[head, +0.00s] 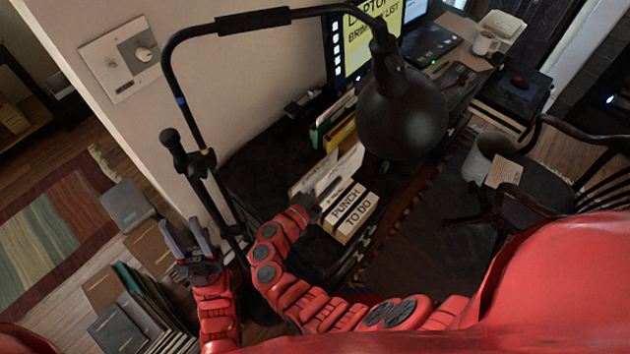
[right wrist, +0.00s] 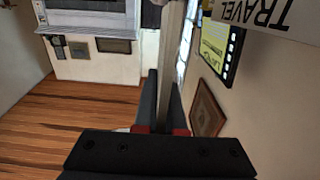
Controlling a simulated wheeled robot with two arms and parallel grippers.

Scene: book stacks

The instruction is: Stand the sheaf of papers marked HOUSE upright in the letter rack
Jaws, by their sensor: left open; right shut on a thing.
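My right gripper (head: 309,203) is over the desk, beside the boxes labelled PUNCH and TO DO. In the right wrist view its dark fingers (right wrist: 163,110) are shut on a thin pale slab (right wrist: 172,60), seen edge-on. It could be the sheaf of papers, but I can read no HOUSE mark on it. Several upright folders and papers, green and yellow among them (head: 337,128), stand at the back of the desk; they may be in the letter rack, whose frame I cannot make out. My left gripper (head: 192,240) is open and empty, left of the desk.
The PUNCH box (head: 345,204) and TO DO box (head: 358,219) stand on the dark desk. A black lamp (head: 402,115) overhangs it. A monitor (head: 372,30) stands behind. A TRAVEL label (right wrist: 262,12) shows close in the wrist view. Books (head: 140,320) lie on the floor at left.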

